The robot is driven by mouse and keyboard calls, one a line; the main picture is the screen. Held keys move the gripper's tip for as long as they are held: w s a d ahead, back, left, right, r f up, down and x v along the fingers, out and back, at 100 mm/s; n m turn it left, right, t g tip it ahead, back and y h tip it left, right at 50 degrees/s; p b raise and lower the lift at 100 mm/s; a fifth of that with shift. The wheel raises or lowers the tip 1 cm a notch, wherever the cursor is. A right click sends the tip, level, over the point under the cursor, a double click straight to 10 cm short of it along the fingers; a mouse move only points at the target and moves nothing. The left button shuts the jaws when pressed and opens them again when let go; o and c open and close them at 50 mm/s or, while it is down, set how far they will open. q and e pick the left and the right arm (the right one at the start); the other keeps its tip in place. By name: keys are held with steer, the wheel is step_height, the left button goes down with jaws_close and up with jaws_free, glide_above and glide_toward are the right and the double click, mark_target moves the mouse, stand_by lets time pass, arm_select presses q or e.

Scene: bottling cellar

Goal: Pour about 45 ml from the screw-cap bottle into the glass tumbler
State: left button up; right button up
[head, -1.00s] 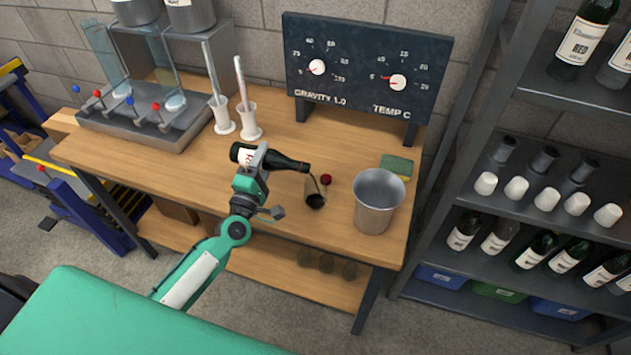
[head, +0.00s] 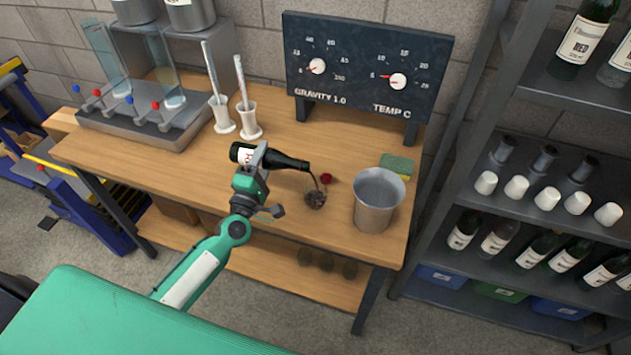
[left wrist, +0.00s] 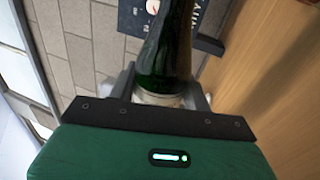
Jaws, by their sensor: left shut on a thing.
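The dark green screw-cap bottle (head: 286,162) lies almost level in the air above the bench, its uncapped mouth to the right and tipped slightly down. My left gripper (head: 258,160) is shut around its body near the label. The bottle also shows between the fingers in the left wrist view (left wrist: 166,50). A thin dark stream runs from the mouth down to the glass tumbler (head: 316,200), which stands on the bench below. Dark liquid shows in the tumbler; its exact level is hard to tell. A red cap (head: 327,179) lies just behind the tumbler. My right gripper is not in view.
A metal bucket (head: 379,205) stands close right of the tumbler, with a sponge (head: 397,165) behind it. Two white cylinder stands (head: 249,122) and a gauge board (head: 365,68) are at the back. The bench (head: 180,175) is clear left of the bottle.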

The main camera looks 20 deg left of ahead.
mark_target(267, 168)
arm_select(q)
step_height(267, 168, down, 2)
steer(key=shift+f+n+y+b, duration=0.1)
steer(key=shift+n+y+b, duration=0.3)
steer(key=shift+n+b, duration=0.35)
steer(key=shift+n, duration=0.45)
steer(key=shift+d+f+n+b, duration=0.15)
steer(key=shift+f+n+b, duration=0.15)
steer(key=shift+f+n, duration=0.1)
steer(key=shift+f+y, duration=0.1)
steer(key=shift+y, duration=0.2)
steer(key=shift+n, duration=0.3)
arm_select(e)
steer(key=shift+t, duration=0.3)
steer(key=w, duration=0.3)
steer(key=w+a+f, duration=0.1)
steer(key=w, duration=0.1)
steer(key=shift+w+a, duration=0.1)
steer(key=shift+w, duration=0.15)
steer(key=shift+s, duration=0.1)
arm_select(q)
steer(key=shift+d, duration=0.1)
